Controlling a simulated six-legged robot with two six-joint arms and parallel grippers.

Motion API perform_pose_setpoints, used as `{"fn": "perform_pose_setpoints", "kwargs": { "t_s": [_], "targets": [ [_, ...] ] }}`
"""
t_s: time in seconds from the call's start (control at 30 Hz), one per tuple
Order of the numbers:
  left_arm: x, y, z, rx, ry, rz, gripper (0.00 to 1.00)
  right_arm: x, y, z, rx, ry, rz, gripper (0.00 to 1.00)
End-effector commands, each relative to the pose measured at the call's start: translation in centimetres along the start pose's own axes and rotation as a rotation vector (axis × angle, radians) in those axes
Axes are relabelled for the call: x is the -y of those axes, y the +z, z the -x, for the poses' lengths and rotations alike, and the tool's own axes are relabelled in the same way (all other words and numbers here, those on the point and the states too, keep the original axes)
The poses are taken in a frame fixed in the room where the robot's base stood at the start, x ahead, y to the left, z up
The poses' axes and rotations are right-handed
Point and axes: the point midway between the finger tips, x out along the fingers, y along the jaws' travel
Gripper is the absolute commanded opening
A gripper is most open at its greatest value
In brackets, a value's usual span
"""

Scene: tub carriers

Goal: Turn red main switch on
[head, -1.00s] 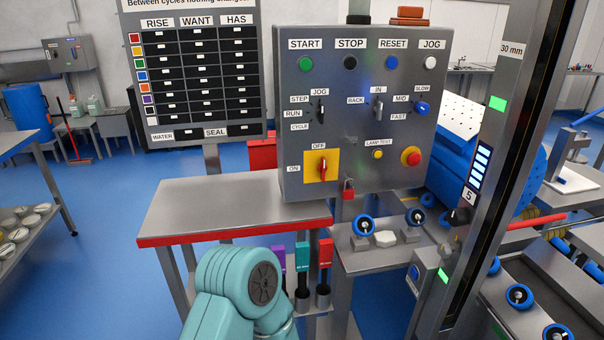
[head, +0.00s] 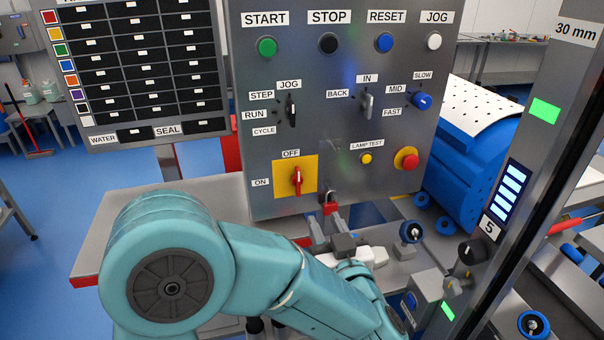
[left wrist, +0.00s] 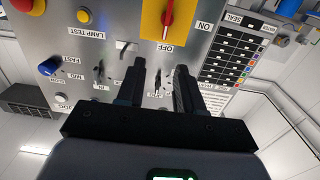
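The red main switch (head: 296,180) is a red handle on a yellow plate (head: 311,172), low on the grey control panel. Its handle stands upright, towards the OFF label; the ON label (head: 261,183) is to the left. It also shows at the top of the left wrist view (left wrist: 168,18), upside down. My left gripper (head: 325,222) is below and right of the switch, near the panel's bottom edge, apart from it. In the left wrist view its two dark fingers (left wrist: 159,72) stand apart with nothing between them. My right gripper is not in view.
A red padlock (head: 330,207) hangs at the panel's lower edge, close to my left gripper. A red emergency button (head: 406,159) and a yellow lamp-test button (head: 366,159) are right of the switch. A red-edged metal table (head: 90,262) lies below left. A grey post (head: 520,190) stands at right.

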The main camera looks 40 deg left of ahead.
Motion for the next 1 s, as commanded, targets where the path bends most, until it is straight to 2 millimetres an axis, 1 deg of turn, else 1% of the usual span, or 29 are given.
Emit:
{"fn": "perform_pose_setpoints", "kwargs": {
  "t_s": [0.07,0.17,0.27,0.6,0.7,0.83,1.0],
  "targets": [
    [0.4,-0.4,0.3,-0.006,-0.015,0.000,0.36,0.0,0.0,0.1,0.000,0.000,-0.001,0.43],
    [0.5,-0.6,-0.3,-0.006,-0.021,0.000,0.36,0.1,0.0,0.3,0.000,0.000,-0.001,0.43],
    [0.6,-0.6,-1.9,-0.005,-0.023,0.000,0.36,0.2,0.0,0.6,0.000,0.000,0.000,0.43],
    [0.3,-0.7,-9.8,-0.006,-0.020,0.000,0.36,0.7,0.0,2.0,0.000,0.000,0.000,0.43],
    [0.3,-0.7,-11.8,-0.006,-0.019,0.001,0.36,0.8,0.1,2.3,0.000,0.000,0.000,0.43],
    [0.1,-0.6,-13.7,-0.006,-0.017,0.001,0.36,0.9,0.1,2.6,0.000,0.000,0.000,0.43],
    [0.1,-0.6,-14.9,-0.006,-0.015,0.002,0.36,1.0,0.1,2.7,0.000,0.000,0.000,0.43]
  ]
}}
